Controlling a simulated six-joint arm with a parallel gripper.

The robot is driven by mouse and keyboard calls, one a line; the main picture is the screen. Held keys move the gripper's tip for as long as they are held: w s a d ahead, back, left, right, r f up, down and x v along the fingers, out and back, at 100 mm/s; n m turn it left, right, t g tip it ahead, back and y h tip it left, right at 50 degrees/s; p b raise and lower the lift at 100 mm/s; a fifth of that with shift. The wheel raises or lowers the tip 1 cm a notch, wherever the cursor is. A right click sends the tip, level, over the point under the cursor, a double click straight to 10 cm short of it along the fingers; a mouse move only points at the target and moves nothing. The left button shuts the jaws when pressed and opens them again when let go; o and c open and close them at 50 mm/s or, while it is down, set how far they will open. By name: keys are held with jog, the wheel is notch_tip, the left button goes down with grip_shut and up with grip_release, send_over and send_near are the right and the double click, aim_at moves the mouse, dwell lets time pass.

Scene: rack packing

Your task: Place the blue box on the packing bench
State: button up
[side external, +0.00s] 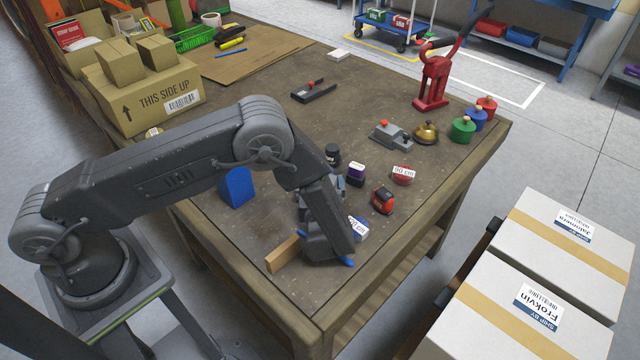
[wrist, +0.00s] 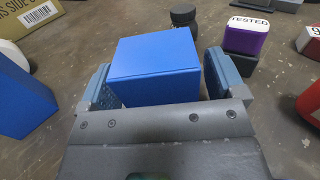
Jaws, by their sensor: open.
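In the wrist view, the blue box (wrist: 153,66) sits between the fingers of my open gripper (wrist: 158,80), with a narrow gap at the right finger. The left finger is close to its side; I cannot tell if it touches. The gripper hides the box's lower front, so its contact with the bench is not visible. In the side view, my gripper (side external: 322,195) is low over the brown packing bench (side external: 262,232), and my arm hides the box there.
A black jar (side external: 332,154), purple block (side external: 356,170) and red tape measure (side external: 383,199) are close by. A wooden block (side external: 284,255) lies near the front edge.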

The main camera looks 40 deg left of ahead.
jog(key=shift+r, duration=0.15)
jog(key=shift+s+d+r, duration=0.2)
jog(key=shift+s+d, duration=0.35)
jog(key=shift+d, duration=0.05)
jog(key=shift+s+d+r, duration=0.2)
jog(key=shift+s+d, duration=0.3)
jog(key=shift+d, duration=0.05)
notch_tip(320, 180, up, 6)
jog(key=shift+a+r, duration=0.15)
jog(key=s+a+r+n+g+h, duration=0.2)
jog(key=s+a+r+n+g, duration=0.7)
jog(key=s+r+n+g, duration=0.35)
jog(key=s+d+r+n+t+h, duration=0.5)
jog(key=s+r+n+h, duration=0.4)
jog(key=s+n, duration=0.3)
jog(key=shift+d+r+n+h, duration=0.15)
jog(key=shift+r+n+h, duration=0.1)
jog(key=shift+n+h, duration=0.85)
